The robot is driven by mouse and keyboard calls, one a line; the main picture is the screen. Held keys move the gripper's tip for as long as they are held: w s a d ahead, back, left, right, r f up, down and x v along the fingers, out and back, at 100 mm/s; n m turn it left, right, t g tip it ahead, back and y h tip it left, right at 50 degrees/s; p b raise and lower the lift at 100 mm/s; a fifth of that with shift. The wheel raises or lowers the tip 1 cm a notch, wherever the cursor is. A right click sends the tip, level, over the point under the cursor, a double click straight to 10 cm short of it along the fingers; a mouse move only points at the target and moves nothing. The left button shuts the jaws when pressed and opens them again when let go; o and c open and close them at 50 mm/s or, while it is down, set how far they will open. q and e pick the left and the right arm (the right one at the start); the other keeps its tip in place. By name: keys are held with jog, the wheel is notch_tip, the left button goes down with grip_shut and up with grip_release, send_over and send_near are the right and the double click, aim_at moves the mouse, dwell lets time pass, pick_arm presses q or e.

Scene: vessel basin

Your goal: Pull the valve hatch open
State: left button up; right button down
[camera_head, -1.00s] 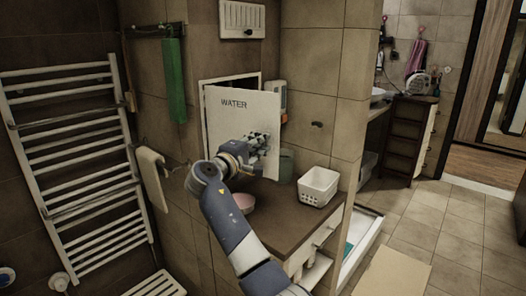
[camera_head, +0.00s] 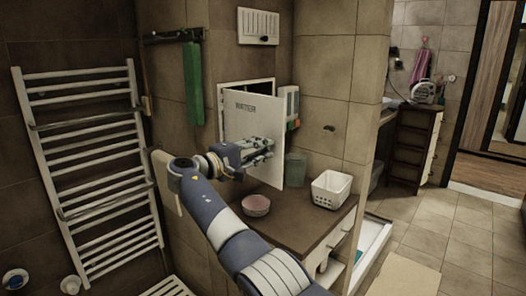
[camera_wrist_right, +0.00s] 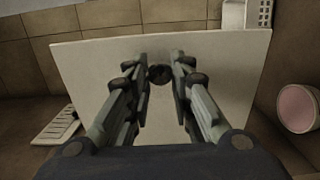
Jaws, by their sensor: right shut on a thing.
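The valve hatch (camera_head: 268,115) is a pale white door marked with dark lettering. It stands partly open, swung out from its wall frame (camera_head: 247,84) with its left edge by the wall. My right gripper (camera_head: 267,148) is at the hatch's front face, near its right edge. The right wrist view shows the gripper's fingers (camera_wrist_right: 160,66) shut on a small dark round knob (camera_wrist_right: 160,75) on the hatch (camera_wrist_right: 100,75). The inside of the opening is mostly hidden behind the door. My left gripper is not in view.
Below the hatch, a brown countertop (camera_head: 285,217) holds a pink bowl (camera_head: 256,206), a white basket (camera_head: 331,189) and a greenish cup (camera_head: 296,168). A white towel rack (camera_head: 95,165) stands left, and a green towel (camera_head: 193,85) hangs on the wall. Open floor lies right.

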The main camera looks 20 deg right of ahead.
jog(key=shift+a, duration=0.25)
dwell(0.4)
jog(key=c, duration=1.4)
grip_release()
jog(key=shift+a, duration=0.1)
jog(key=v, duration=0.7)
jog(key=shift+a, duration=0.2)
